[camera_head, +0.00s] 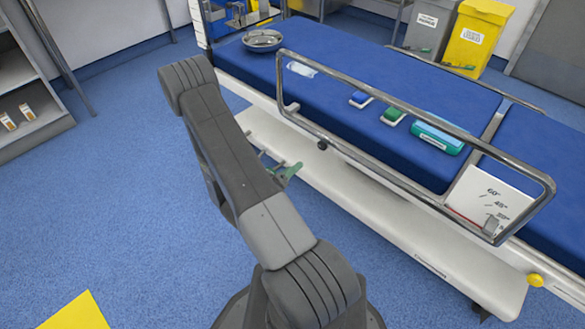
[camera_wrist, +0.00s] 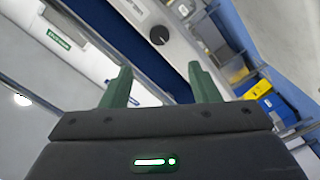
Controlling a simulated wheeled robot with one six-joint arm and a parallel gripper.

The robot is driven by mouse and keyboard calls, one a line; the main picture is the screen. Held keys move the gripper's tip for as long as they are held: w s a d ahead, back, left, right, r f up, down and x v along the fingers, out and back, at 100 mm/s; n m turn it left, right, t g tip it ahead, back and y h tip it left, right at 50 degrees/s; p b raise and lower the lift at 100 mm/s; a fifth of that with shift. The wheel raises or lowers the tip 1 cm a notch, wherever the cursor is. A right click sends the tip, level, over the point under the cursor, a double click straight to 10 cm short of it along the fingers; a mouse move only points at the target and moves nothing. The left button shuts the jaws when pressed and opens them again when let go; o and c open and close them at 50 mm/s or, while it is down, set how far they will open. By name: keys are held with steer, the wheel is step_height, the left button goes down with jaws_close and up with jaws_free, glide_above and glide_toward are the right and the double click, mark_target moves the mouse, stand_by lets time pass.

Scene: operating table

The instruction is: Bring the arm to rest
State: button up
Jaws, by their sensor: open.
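My gripper shows in the wrist view (camera_wrist: 162,86) with two green fingers standing apart and nothing between them. In the head view my grey arm (camera_head: 230,150) is bent in front of the bed, its upper joint near the bed's side. The green fingertips of my gripper (camera_head: 287,172) show just past the arm, beside the bed's white lower frame. The rest of the gripper is hidden behind the arm.
The blue operating table (camera_head: 330,40) has a metal side rail (camera_head: 400,105). A yellow bin (camera_head: 478,37) stands behind.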

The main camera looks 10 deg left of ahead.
mark_target(320, 146)
steer(key=b+x, duration=0.2)
steer(key=x, duration=1.2)
